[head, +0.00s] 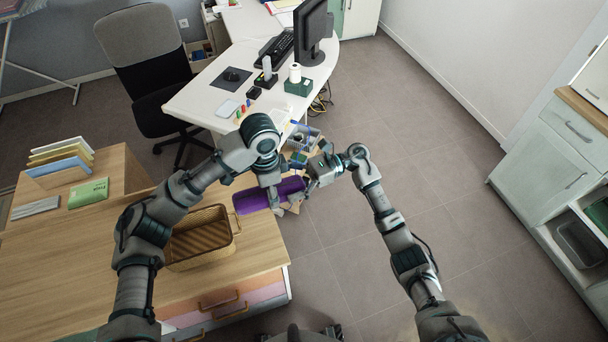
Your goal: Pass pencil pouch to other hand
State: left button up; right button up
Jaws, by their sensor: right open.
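The purple pencil pouch (252,201) lies lengthwise across the middle of the head view, beside the far right corner of the wicker basket. My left gripper (275,202) points down over the pouch's middle. Its fingers are small and partly hidden against the pouch, so I cannot tell whether they are closed on it. My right gripper (306,178) is open.
The wicker basket (187,262) stands on the wooden counter (75,275), with a green book (88,193) and file holder (62,162) at left. A white desk (207,105) with a monitor (311,30) is behind. Grey floor (400,130) is clear at right, before a cabinet (540,165).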

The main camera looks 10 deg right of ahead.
pick_arm(q)
jog(key=shift+d, duration=0.1)
pick_arm(e)
jog(key=shift+x, duration=1)
pick_arm(q)
jog(key=shift+d, duration=0.1)
pick_arm(e)
jog(key=shift+o, duration=0.5)
pick_arm(q)
jog(key=shift+s+d+r, duration=0.1)
pick_arm(e)
jog(key=shift+a, duration=0.1)
jog(key=c, duration=1.1)
pick_arm(q)
jog(key=o, duration=1.5)
jog(key=shift+c, duration=0.2)
pick_arm(e)
jog(key=shift+c, duration=0.8)
jog(key=shift+s+f, duration=0.1)
jog(key=shift+c, duration=0.2)
